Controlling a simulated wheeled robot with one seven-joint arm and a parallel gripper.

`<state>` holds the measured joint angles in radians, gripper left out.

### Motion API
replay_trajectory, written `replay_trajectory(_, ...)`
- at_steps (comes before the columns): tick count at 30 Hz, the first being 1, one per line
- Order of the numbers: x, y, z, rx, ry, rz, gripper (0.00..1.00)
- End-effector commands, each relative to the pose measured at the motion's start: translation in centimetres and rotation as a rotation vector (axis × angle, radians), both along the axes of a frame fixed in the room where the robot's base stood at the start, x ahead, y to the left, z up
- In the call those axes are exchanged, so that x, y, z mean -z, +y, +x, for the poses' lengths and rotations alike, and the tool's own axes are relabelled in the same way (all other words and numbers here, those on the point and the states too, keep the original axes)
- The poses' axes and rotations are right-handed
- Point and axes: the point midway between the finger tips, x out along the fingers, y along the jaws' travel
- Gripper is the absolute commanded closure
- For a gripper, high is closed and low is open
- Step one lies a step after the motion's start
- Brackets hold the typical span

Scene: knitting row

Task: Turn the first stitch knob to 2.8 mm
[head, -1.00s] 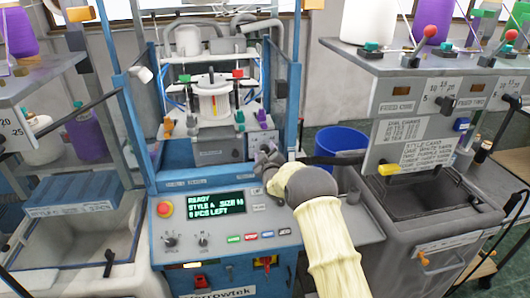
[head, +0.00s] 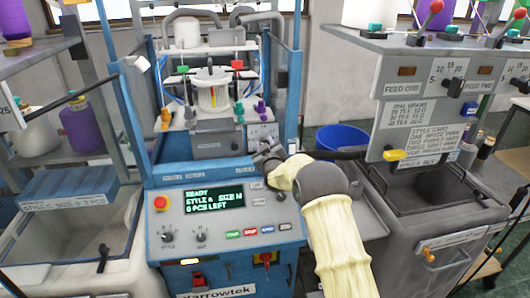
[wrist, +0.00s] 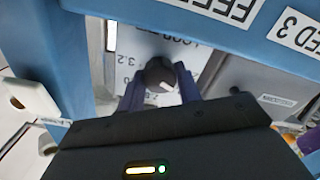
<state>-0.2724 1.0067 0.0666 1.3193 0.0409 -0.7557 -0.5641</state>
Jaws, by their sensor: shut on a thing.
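The stitch knob (wrist: 158,72) is a round dark knob with a white mark on its lower right side in the wrist view. It sits on a pale dial plate (wrist: 145,45) with printed marks; 3.2 is readable at the left, and other figures are partly hidden or too blurred to read. My gripper (wrist: 157,78) has its two purple fingers on either side of the knob, shut on it. In the head view my gripper (head: 268,157) reaches the machine's plate above the control panel; the knob cannot be made out clearly there.
A blue machine frame bar (wrist: 210,25) with feed labels runs close by in the wrist view. The control panel (head: 228,225) below my arm has a lit screen (head: 213,199), a red button (head: 160,203) and two small knobs. A blue bin (head: 340,137) stands behind at right.

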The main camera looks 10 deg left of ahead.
Motion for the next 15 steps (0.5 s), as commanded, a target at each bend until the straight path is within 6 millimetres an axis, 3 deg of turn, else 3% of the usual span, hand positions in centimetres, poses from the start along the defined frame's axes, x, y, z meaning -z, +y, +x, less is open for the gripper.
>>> replay_trajectory(1,0.68,-0.02,0.01,0.000,0.007,0.038,0.89)
replay_trajectory(15,0.58,-0.09,0.03,0.000,0.129,0.460,0.89)
